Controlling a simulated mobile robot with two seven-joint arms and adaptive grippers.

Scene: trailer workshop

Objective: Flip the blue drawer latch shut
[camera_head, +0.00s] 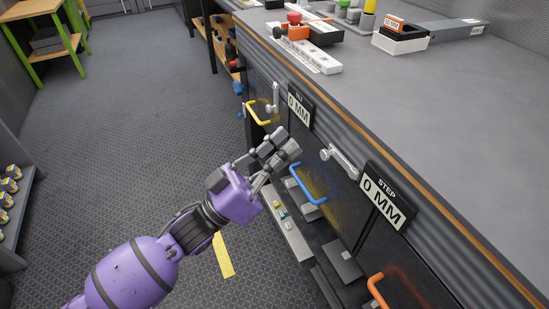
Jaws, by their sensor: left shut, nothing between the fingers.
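The blue handle (304,186) sits on a dark cabinet front, below the bench's front edge. A silver latch (341,160) is mounted above and to the right of it, slanting across the front. My left gripper (288,146) is shut and empty. In the picture its fingers are just above the blue handle and to the left of the silver latch. I cannot tell whether it touches the cabinet front. My right gripper is not in view.
A yellow handle (257,113) with an upright silver latch (274,96) is farther back; an orange handle (378,291) is nearer. A shelf with small items (287,218) shows below the blue handle. The bench top (420,110) carries several items. The floor (130,130) at left is largely clear.

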